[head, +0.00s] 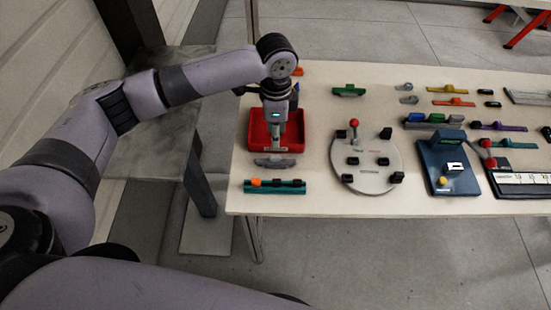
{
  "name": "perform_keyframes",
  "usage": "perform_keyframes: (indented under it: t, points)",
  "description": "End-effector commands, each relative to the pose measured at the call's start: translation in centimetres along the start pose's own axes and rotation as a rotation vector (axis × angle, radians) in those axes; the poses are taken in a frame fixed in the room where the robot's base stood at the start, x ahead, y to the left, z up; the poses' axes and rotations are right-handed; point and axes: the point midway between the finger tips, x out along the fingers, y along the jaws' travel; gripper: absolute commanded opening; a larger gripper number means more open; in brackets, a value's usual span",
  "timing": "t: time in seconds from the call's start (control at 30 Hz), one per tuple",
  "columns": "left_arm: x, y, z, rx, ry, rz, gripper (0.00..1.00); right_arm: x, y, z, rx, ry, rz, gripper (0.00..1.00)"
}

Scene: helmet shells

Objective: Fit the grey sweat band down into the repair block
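My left gripper (275,148) points down at the front of the red tray, its fingers close together. A grey curved piece (275,161), which looks like the grey sweat band, is at its fingertips and appears held between them. It overlaps the tray's front edge in the picture; its height above the table is hard to judge. In front of it lies a long teal block (290,188) with an orange piece and dark pieces along its top; it may be the repair block, but I cannot be sure. The grey piece is apart from this block. My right gripper is out of view.
The red tray (298,128) stands at the table's left end. A round grey plate (366,178) with a red knob and black blocks is to the right, then a blue panel (447,167). Several coloured parts lie behind. The white table (322,205) is bare near its front edge.

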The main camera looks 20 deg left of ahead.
Motion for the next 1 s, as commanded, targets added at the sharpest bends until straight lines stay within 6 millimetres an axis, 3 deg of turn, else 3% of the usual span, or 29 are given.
perform_keyframes:
  t: [0.2,0.47,0.7,1.0]
  points:
    - [4.0,0.1,0.0,0.000,-0.001,0.002,0.37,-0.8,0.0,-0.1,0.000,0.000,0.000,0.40]
    - [5.9,0.1,0.0,0.001,-0.001,0.001,0.37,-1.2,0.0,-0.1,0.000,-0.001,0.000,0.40]
    - [9.4,0.2,0.1,0.001,-0.001,0.001,0.37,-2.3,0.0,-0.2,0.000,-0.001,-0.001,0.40]
    - [10.6,0.2,0.1,0.001,0.001,-0.001,0.37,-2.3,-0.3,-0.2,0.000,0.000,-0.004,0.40]
